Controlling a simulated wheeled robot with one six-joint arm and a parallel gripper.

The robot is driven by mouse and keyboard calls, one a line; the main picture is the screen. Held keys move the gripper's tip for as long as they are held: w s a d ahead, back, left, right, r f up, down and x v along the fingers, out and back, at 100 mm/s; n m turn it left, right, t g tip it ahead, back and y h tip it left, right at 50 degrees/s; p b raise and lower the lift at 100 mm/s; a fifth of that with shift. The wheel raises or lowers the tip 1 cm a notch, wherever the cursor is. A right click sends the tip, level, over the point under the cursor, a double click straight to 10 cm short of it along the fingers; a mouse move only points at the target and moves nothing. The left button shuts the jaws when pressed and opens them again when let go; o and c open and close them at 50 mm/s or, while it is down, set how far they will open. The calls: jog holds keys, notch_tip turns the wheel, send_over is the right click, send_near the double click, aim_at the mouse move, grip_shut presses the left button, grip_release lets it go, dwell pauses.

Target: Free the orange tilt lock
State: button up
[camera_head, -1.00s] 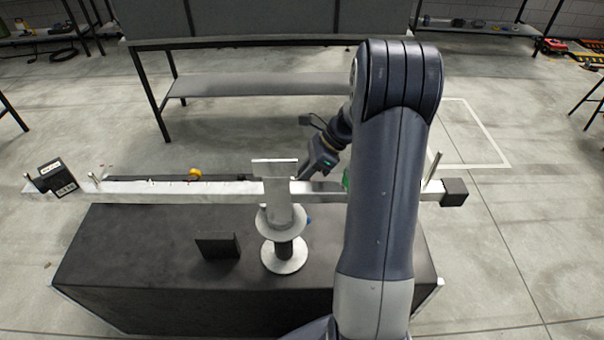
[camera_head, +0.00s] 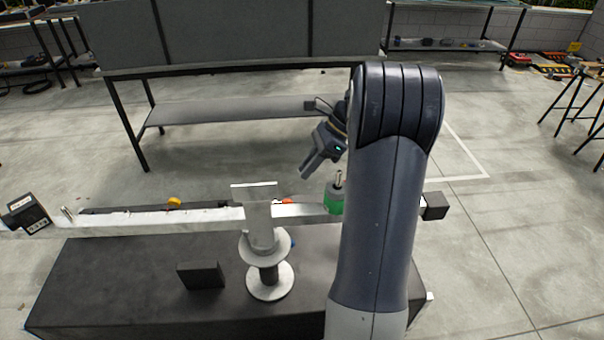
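A small orange part (camera_head: 286,201), likely the tilt lock, shows on the long pale beam (camera_head: 130,224), just right of the upright white plate (camera_head: 260,215). Whether it is locked or free cannot be told. The beam runs across a stand with a round metal base (camera_head: 270,282). My gripper (camera_head: 307,172) points down and left, above and behind the beam, apart from the orange part. Its fingers look narrow from here, and I cannot tell whether they are open. My arm hides part of the beam's right side.
A green block with a metal peg (camera_head: 334,202) sits on the beam beside my arm. A yellow piece (camera_head: 174,202) is farther left. Black blocks are at the beam's left end (camera_head: 26,211) and right end (camera_head: 435,206). A small black block (camera_head: 201,275) stands on the dark bench (camera_head: 110,280).

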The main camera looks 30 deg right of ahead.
jog(key=shift+c, duration=0.6)
jog(key=shift+c, duration=0.7)
jog(key=shift+w+a+n, duration=0.1)
jog(key=shift+w+n, duration=0.1)
jog(key=shift+n, duration=0.5)
jog(key=shift+c, duration=0.7)
jog(key=shift+w+a+r+n+h+b, duration=0.1)
jog(key=shift+w+n+h+b, duration=0.1)
jog(key=shift+n, duration=0.25)
jog(key=shift+w+r+n+h+b, duration=0.1)
jog(key=shift+n+h+b, duration=0.1)
jog(key=shift+n, duration=0.25)
grip_shut()
jog(key=w+a+r+n+g+h+b, duration=0.1)
jog(key=w+r+n+h+b, duration=0.15)
jog(key=n, duration=0.75)
jog(key=w+a+r+n+g+h+b, duration=0.1)
jog(key=w+a+r+n+h, duration=0.15)
jog(key=n, duration=0.65)
jog(key=s+x, duration=0.2)
jog(key=x, duration=1)
jog(key=shift+s+a, duration=0.3)
